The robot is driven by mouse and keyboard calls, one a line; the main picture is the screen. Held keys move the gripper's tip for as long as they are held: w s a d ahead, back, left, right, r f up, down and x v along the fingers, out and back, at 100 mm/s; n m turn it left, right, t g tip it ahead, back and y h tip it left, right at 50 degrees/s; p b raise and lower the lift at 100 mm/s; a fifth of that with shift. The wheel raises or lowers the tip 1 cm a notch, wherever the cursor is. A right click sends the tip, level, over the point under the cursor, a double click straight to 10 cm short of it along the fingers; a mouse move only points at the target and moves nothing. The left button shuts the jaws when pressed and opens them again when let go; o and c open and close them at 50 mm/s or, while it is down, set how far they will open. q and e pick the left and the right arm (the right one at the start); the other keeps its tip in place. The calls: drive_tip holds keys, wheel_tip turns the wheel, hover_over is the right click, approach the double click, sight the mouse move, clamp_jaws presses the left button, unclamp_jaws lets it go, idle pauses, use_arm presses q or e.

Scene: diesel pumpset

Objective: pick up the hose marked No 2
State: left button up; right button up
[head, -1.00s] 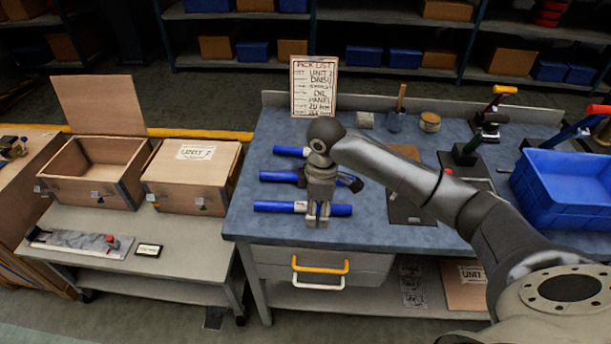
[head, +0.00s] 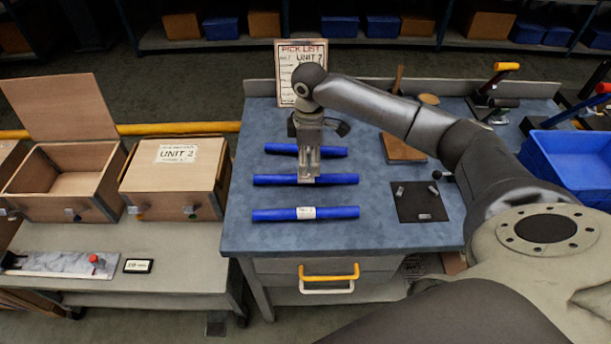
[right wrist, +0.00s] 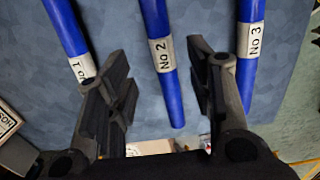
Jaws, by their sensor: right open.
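Three blue hoses with white labels lie side by side on the blue-grey bench top. The hose marked No 2 (head: 336,179) is the middle one in the head view. In the right wrist view, hose No 2 (right wrist: 154,20) runs between the open fingers, its label readable. My right gripper (head: 308,177) points down over the middle of this hose, open, fingers apart and empty. It also shows in the right wrist view (right wrist: 161,88). Whether the fingertips are level with the hose is unclear. My left gripper is out of view.
Hose No 1 (right wrist: 63,22) and hose No 3 (right wrist: 252,45) lie close on either side. A dark plate (head: 420,208) with small parts, a wooden block (head: 402,150) and a blue crate (head: 575,165) are to the right. The pick list (head: 290,62) stands behind.

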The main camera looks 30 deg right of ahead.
sight(306, 179)
drive_tip(key=shift+f, duration=0.4)
drive_tip(key=shift+w+a+f, duration=0.1)
drive_tip(key=shift+w+f, duration=0.05)
drive_tip(key=shift+f, duration=0.2)
drive_tip(key=f, duration=0.3)
drive_tip(key=f+p, duration=0.1)
drive_tip(key=shift+a+f, duration=0.2)
drive_tip(key=shift+a, duration=0.05)
drive_tip(key=shift+f, duration=0.15)
drive_tip(key=c, duration=0.4)
drive_tip(key=shift+c, duration=1.4)
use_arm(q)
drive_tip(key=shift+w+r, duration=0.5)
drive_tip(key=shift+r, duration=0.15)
use_arm(e)
clamp_jaws()
